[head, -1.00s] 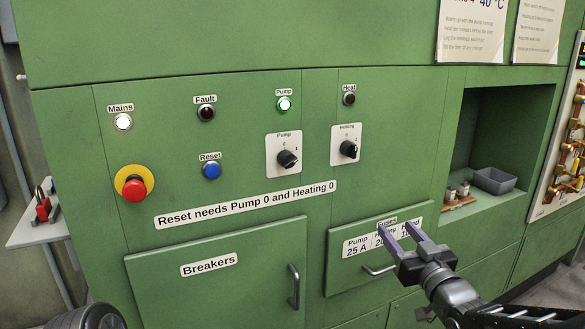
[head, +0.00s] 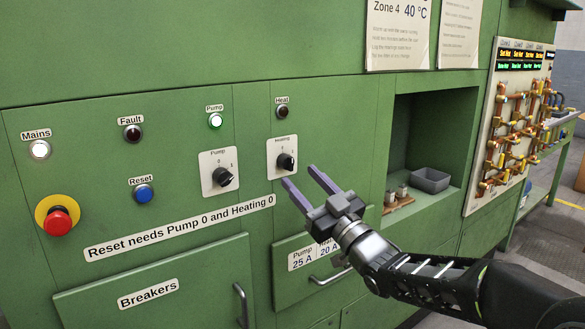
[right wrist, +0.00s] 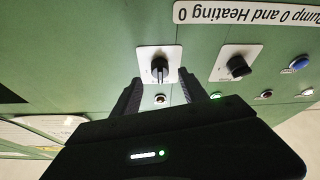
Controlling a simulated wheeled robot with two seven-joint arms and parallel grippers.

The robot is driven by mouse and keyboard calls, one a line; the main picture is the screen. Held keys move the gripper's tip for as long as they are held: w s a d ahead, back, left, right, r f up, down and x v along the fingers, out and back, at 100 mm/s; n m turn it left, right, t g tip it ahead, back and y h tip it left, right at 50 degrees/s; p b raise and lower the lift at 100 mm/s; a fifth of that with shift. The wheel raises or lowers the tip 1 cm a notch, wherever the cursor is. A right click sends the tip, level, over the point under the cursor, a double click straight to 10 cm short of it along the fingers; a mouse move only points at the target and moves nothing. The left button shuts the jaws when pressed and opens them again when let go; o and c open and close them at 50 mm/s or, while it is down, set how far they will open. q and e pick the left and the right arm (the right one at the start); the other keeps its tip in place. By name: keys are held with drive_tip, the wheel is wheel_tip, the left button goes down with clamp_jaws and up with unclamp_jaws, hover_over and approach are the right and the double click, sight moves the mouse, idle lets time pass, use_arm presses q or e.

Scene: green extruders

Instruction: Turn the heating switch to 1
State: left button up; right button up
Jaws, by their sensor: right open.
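The heating switch (head: 286,161) is a black knob on a white plate marked 0 and 1, on the green panel. In the right wrist view the knob (right wrist: 160,69), seen upside down, looks aligned straight toward 0. My right gripper (head: 300,176) is open and empty, its fingers pointing at the panel just below and right of the switch in the head view. In the wrist view its fingers (right wrist: 159,80) lie either side of the knob, but I cannot tell how close. The heat lamp (head: 282,112) above is dark. My left gripper is not in view.
The pump switch (head: 222,177) sits just left, turned toward 1, under its lit green lamp (head: 215,121). Further left are the blue reset button (head: 144,194) and red emergency button (head: 58,221). A drawer handle (head: 331,276) sticks out below; a recess holds a grey bin (head: 430,180).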

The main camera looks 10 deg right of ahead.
sight(292, 169)
drive_tip(key=x, duration=0.4)
drive_tip(key=shift+w+p, duration=0.15)
drive_tip(key=shift+p, duration=0.2)
drive_tip(key=shift+c, duration=0.4)
clamp_jaws()
